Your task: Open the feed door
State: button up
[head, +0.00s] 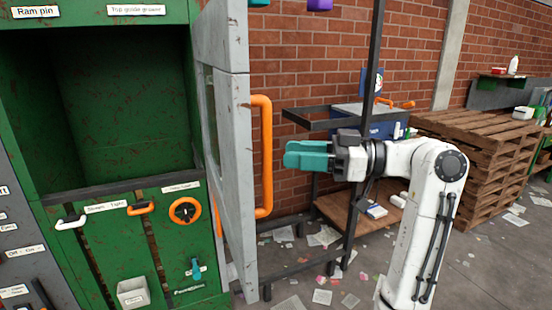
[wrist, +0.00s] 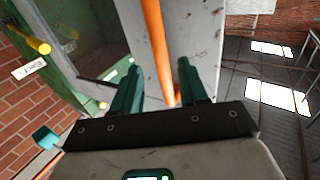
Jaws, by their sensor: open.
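The feed door (head: 227,150) is a grey panel with a window, swung out from the right side of the green machine (head: 110,240), so the dark opening (head: 105,110) shows. Its tall orange handle (head: 265,155) faces right. My gripper (head: 288,155), with teal fingers, is just right of the handle at about mid-height, with a small gap in the head view. In the wrist view the open fingers (wrist: 157,78) point at the door (wrist: 195,45), and the handle (wrist: 153,30) shows between them. Whether they touch it I cannot tell.
Below the opening are a white handle (head: 70,222), an orange handle (head: 141,208) and an orange ring knob (head: 184,211). A dark metal post (head: 364,130) stands behind my gripper. Stacked wooden pallets (head: 480,150) stand at right. Paper scraps litter the floor.

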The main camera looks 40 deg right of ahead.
jog(key=shift+b+v, duration=0.35)
jog(key=shift+v, duration=1.95)
